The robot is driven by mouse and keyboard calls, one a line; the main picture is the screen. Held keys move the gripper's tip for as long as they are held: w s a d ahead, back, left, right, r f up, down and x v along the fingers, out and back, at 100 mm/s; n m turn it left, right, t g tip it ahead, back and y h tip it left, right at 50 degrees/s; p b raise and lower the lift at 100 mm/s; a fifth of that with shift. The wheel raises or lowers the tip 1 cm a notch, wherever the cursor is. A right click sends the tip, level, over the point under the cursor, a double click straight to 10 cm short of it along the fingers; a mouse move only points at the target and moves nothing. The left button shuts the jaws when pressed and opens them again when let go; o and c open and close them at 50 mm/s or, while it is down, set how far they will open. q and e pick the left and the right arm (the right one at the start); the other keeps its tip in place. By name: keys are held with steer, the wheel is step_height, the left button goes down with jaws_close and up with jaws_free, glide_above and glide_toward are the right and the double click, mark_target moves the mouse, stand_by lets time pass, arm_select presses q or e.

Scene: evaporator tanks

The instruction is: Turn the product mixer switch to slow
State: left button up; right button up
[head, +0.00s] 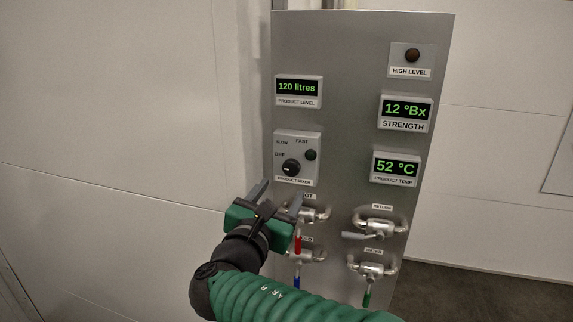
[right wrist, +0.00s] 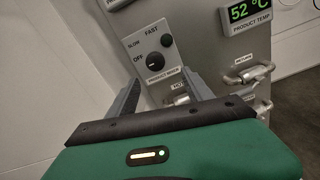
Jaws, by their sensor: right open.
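The product mixer switch (head: 291,167) is a round black knob on a small grey plate (head: 312,172) at the left of the steel panel. The plate carries the words OFF, SLOW and FAST, and the knob's mark seems to point toward OFF. The knob also shows in the right wrist view (right wrist: 155,62), beyond the fingers. My right gripper (head: 278,193) is open and empty, just below and in front of the switch plate, apart from the knob. Its two grey fingers also show in the right wrist view (right wrist: 160,92). My left gripper is in neither view.
A dark round lamp or button (head: 311,155) sits right of the knob. Below are pipe valves with a red handle (head: 298,244) and a grey lever (head: 354,236), close to my right gripper. Displays, such as 120 litres (head: 298,88), sit above. Left of the panel is bare wall.

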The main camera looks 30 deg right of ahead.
mark_target(289, 172)
steer(key=x, duration=0.2)
steer(key=p+x, duration=0.1)
steer(key=x, duration=0.1)
steer(key=p+x, duration=0.1)
steer(key=x, duration=0.1)
steer(key=shift+w+d+r, duration=0.1)
steer(key=shift+d+r, duration=0.1)
steer(key=shift+r, duration=0.2)
steer(key=w, duration=0.1)
steer(key=w+p, duration=0.1)
steer(key=shift+w+d, duration=0.3)
steer(key=shift+w+f, duration=0.1)
steer(key=shift+w, duration=0.15)
steer(key=shift+s+d, duration=0.15)
steer(key=shift+d, duration=0.4)
steer(key=shift+c, duration=0.5)
steer(key=shift+s+d+f, duration=0.1)
steer(key=shift+d, duration=0.3)
steer(key=c, duration=0.5)
steer(key=shift+c, duration=1)
steer(key=shift+w+a, duration=0.25)
steer(key=shift+a, duration=0.15)
jaws_close()
steer(key=shift+d+f, duration=0.1)
